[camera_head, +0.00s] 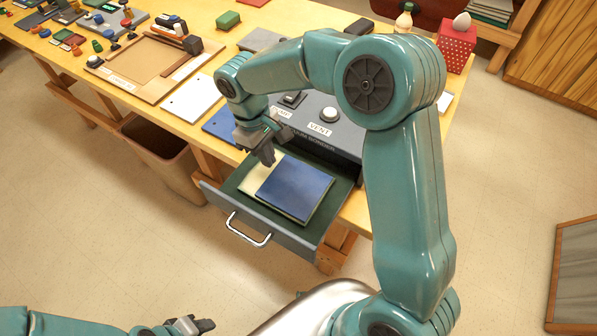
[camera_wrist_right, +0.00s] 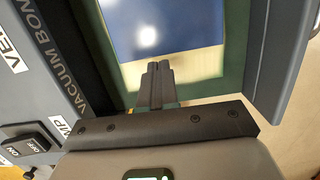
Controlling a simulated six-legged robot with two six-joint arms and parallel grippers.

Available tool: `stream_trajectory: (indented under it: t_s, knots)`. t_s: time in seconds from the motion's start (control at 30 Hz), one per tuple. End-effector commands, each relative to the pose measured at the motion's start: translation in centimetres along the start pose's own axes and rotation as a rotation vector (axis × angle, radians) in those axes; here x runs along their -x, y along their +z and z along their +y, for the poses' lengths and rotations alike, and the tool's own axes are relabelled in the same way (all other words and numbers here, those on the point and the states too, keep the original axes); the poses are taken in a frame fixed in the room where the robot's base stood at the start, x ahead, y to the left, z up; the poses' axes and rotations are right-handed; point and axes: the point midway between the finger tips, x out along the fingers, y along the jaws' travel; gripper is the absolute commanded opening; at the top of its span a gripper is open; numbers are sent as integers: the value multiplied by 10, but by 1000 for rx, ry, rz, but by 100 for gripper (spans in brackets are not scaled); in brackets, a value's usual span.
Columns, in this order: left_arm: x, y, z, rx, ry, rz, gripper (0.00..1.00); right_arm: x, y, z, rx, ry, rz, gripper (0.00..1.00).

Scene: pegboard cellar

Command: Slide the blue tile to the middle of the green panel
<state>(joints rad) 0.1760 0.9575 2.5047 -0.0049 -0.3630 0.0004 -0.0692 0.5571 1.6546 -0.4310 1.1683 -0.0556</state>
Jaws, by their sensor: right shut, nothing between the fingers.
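The blue tile (camera_head: 297,188) lies flat in the open drawer, partly over a cream sheet (camera_head: 256,176) that shows along its left side. The green panel (camera_head: 331,203) lines the drawer and shows around both. My right gripper (camera_head: 268,158) is shut and empty, pointing down at the cream sheet beside the tile's upper left edge. In the right wrist view its shut fingers (camera_wrist_right: 158,75) are in front of the cream strip, with the blue tile (camera_wrist_right: 170,22) beyond. I cannot tell whether they touch anything. My left gripper (camera_head: 192,325) is low at the bottom, away from the drawer.
The drawer's front handle (camera_head: 248,230) faces the open floor. The grey vacuum bonder (camera_head: 335,135) stands directly behind the drawer. A white sheet (camera_head: 190,100) and a wooden tray (camera_head: 150,65) lie on the bench to the left. A brown bin (camera_head: 165,155) stands below.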

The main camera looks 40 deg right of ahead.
Motion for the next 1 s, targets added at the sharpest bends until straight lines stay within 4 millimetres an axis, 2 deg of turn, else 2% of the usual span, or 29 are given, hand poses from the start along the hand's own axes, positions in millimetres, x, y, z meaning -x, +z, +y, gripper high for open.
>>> stream_trajectory:
  t_s: [0.03, 0.2, 0.43, 0.53, 0.6, 1.0]
  knots:
    - [2, 0, 1, 0, 0, 0, 43, 0, 12, 1, -1, 0, -1, 0]
    - [6, 0, 2, 0, 0, 0, 43, -6, 49, 1, -1, -1, -1, 0]
    - [11, 0, 4, 0, 0, 0, 43, -14, 86, 2, 1, -1, -1, 0]
    - [15, 0, 5, 0, 0, 0, 43, -23, 84, 1, 4, -1, -2, 0]
    - [6, 0, 2, 0, 0, 0, 43, -31, 81, 2, 4, 1, 1, 0]
    - [5, 0, 2, 0, 0, 0, 43, -34, 81, 0, 4, -3, -3, 0]
